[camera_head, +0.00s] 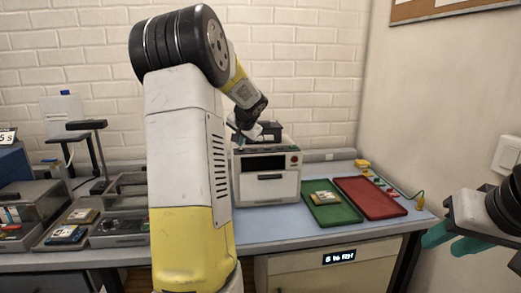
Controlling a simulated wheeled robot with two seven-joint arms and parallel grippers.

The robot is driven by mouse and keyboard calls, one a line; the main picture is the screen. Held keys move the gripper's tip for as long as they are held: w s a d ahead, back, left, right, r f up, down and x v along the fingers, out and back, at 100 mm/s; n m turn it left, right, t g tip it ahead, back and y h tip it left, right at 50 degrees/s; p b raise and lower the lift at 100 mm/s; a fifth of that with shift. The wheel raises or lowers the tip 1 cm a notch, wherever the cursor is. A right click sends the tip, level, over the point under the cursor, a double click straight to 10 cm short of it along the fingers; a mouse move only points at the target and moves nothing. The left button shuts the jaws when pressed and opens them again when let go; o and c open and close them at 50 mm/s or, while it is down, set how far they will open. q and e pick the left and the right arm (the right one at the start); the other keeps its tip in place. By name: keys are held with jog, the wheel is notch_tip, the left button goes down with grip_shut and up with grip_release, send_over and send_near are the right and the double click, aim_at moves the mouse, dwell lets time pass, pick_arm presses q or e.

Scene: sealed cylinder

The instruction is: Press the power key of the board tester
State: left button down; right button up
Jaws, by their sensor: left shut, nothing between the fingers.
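The board tester (268,190) is a white box with a dark window, a drawer-like front with a handle, and a dark top. It stands on the bench against the brick wall. A small red spot (294,159) shows at the right of its front panel; I cannot tell whether it is the power key. My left gripper (241,141) is shut and empty at the left of the tester's top; whether it touches is too small to tell. My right gripper (449,243), with teal fingers, is apart from the tester at the right edge, and looks open.
A green tray (332,216) holding a small board and a red tray (384,208) lie right of the tester. Grey bins (120,228) with boards stand at the left, partly behind my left arm. Yellow and red small items lie at the bench's right edge.

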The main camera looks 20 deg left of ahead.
aim_at(241, 150)
pick_arm(q)
jog(key=shift+f, duration=0.35)
dwell(0.3)
jog(key=shift+r, duration=0.9)
jog(key=shift+r, duration=3)
